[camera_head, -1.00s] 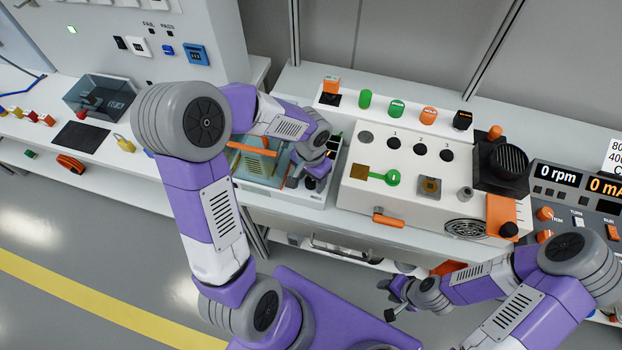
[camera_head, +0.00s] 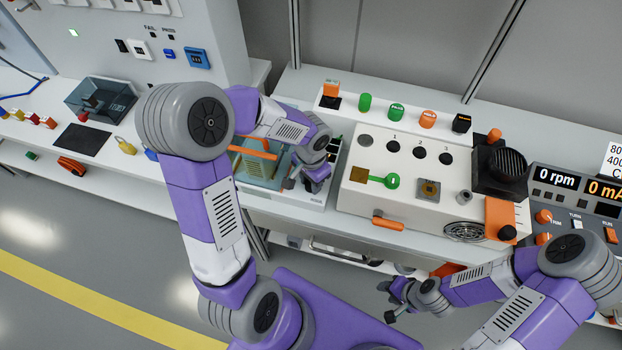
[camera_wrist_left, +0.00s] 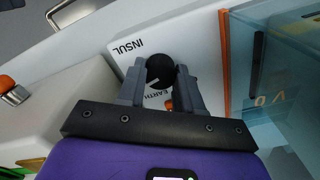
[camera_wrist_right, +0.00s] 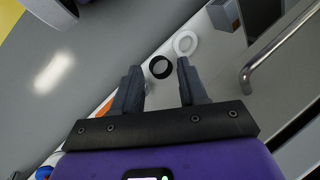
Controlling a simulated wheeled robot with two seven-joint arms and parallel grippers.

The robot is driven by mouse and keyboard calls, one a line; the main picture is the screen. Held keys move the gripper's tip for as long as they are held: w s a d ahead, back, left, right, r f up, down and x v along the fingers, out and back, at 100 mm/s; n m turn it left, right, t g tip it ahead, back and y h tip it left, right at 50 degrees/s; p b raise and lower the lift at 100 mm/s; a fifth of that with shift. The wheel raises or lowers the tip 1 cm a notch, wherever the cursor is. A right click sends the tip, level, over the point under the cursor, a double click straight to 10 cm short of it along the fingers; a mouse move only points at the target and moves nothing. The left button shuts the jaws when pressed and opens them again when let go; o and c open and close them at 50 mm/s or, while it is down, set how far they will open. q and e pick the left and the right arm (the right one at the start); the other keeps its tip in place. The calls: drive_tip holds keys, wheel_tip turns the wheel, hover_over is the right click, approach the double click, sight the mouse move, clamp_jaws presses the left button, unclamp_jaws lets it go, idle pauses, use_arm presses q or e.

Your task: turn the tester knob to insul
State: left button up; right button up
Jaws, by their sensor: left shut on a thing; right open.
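The tester knob (camera_wrist_left: 160,70) is a round black knob on a white panel in the left wrist view. A short white mark shows on its lower left part. The label INSUL (camera_wrist_left: 127,48) is printed to the knob's upper left, and EARTH (camera_wrist_left: 163,100) just below it, between the fingers. My left gripper (camera_wrist_left: 161,75) is shut on the knob, one finger on each side. In the head view my left gripper (camera_head: 300,180) is at the tester with the glass-like box, and the knob is hidden there. My right gripper (camera_wrist_right: 157,75) is open and empty.
A clear box (camera_head: 262,165) with an orange bar stands beside my left gripper. A white fixture (camera_head: 410,208) with an orange handle is to its right. Below my right gripper are a black ring (camera_wrist_right: 160,67), a white ring (camera_wrist_right: 185,43) and a metal rail (camera_wrist_right: 262,60).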

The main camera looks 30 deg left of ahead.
use_arm(q)
drive_tip(key=o, duration=1)
drive_tip(key=shift+o, duration=0.2)
wheel_tip(320, 180, up, 8)
drive_tip(key=p, duration=0.2)
drive_tip(key=shift+f+p, duration=0.15)
drive_tip(key=shift+p, duration=0.15)
